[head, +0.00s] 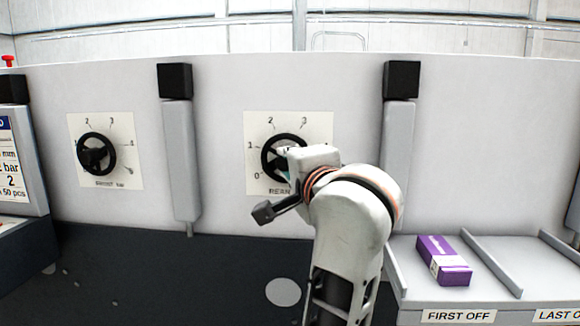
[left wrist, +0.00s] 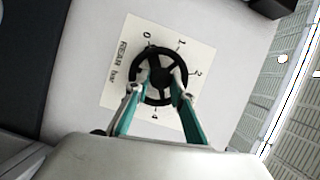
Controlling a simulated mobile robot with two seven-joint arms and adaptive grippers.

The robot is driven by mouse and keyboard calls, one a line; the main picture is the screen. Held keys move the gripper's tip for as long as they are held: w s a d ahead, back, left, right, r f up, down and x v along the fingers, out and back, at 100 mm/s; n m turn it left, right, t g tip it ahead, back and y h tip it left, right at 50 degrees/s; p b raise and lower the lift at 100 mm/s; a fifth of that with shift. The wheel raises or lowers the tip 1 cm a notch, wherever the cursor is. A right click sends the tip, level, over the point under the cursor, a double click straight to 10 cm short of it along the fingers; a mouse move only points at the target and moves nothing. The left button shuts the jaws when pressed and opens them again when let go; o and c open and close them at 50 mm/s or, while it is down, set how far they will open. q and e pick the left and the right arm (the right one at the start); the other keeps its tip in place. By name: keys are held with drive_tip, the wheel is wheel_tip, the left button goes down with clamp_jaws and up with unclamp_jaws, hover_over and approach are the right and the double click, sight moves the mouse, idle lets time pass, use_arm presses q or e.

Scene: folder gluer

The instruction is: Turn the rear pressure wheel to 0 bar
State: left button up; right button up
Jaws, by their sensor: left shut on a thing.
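The rear pressure wheel (head: 271,158) is a black spoked handwheel on a white scale plate (head: 318,124) marked REAR. My left gripper (head: 285,165) is at this wheel, and its wrist hides the wheel's right and lower parts in the head view. In the left wrist view the wheel (left wrist: 160,51) fills the middle, with 0, 1, 2 and 4 legible around it. There my left gripper (left wrist: 159,80) has its two teal fingers on either side of the hub, shut on the wheel. I cannot tell which number the wheel points to. My right gripper is not in view.
A second black wheel (head: 97,153) on its own scale plate is to the left. Grey upright posts (head: 181,160) with black caps flank the rear wheel. A purple box (head: 443,260) lies on the FIRST OFF tray (head: 410,268) at lower right.

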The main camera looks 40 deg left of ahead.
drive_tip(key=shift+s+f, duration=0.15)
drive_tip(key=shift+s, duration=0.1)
use_arm(q)
drive_tip(key=o, duration=1.1)
drive_tip(key=shift+c, duration=0.2)
drive_tip(key=shift+o, duration=0.2)
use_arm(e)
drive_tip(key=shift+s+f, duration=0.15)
